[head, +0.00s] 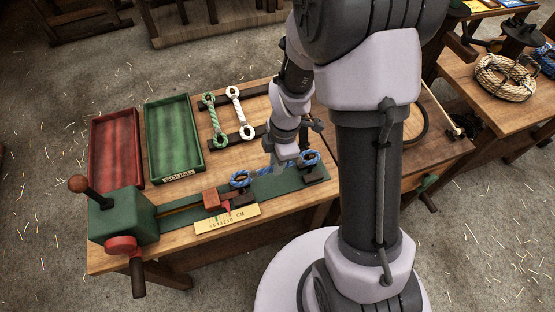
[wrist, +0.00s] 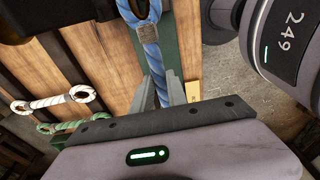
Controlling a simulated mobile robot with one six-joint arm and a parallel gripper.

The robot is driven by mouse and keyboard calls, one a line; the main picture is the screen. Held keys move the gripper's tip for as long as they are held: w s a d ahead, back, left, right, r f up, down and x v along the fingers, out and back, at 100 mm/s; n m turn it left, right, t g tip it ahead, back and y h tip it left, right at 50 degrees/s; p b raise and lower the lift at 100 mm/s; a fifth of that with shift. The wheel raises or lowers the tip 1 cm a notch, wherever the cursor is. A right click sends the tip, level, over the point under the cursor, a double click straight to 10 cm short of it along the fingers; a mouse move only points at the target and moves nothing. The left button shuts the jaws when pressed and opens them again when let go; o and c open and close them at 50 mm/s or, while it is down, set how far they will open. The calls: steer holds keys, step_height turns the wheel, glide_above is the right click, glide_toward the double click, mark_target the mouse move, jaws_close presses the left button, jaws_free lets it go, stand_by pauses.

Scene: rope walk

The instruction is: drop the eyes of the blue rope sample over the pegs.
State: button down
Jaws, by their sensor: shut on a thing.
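The blue rope sample (head: 265,171) has an eye at each end, the left eye (head: 240,179) and the right eye (head: 310,157). My gripper (head: 283,163) is shut on its middle, above the green test bed. In the wrist view the blue rope (wrist: 149,45) runs down between my fingers (wrist: 165,93), with one eye at the top edge. The left eye shows above a dark peg block (head: 243,198) and the right eye above another dark block (head: 316,173). The pegs are largely hidden by the eyes, so I cannot tell whether the eyes are around them.
A green vise-like head with a crank (head: 122,217) stands at the bed's left end. A red tray (head: 115,146) and a green tray (head: 174,140) lie behind. Green (head: 213,120) and white (head: 240,112) rope samples lie on dark racks (head: 233,137). A rope coil (head: 504,78) sits on the right table.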

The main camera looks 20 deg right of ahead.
steer(key=shift+f+b, duration=2.65)
steer(key=shift+f, duration=0.2)
steer(key=shift+f+b, duration=0.35)
steer(key=shift+b, duration=0.1)
steer(key=c, duration=1.2)
jaws_free()
steer(key=shift+c, duration=0.2)
step_height(320, 180, up, 7)
steer(key=p, duration=0.5)
steer(key=shift+r, duration=0.1)
step_height(320, 180, up, 17)
steer(key=d+p, duration=0.2)
steer(key=p, duration=0.4)
steer(key=shift+p, duration=0.35)
